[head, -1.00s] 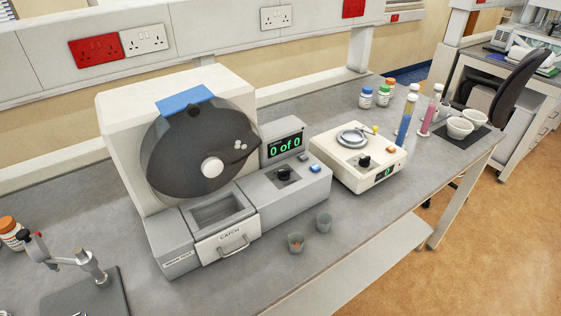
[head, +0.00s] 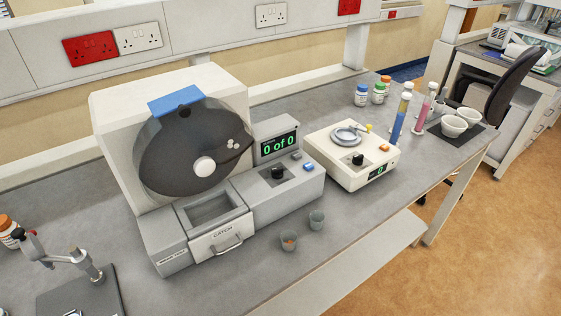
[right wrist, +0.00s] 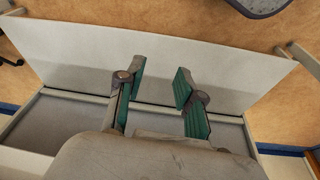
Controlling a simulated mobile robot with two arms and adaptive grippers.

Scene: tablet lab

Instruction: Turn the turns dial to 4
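The friability tester (head: 118,112) stands on the bench in the head view, with a dark drum (head: 165,165) on its front. Its display (head: 280,146) reads "0 of 0" in green. The turns dial (head: 278,172), a black knob, sits on the grey panel below the display. No gripper touches it in the head view. My right gripper (right wrist: 160,85) shows in the right wrist view, its green-padded fingers apart with nothing between them. It is not in the head view, so its distance from the dial cannot be told. My left gripper is in neither view.
A catch drawer (head: 225,238) with a handle is left of the dial. Bottles and cylinders (head: 400,118) are farther back.

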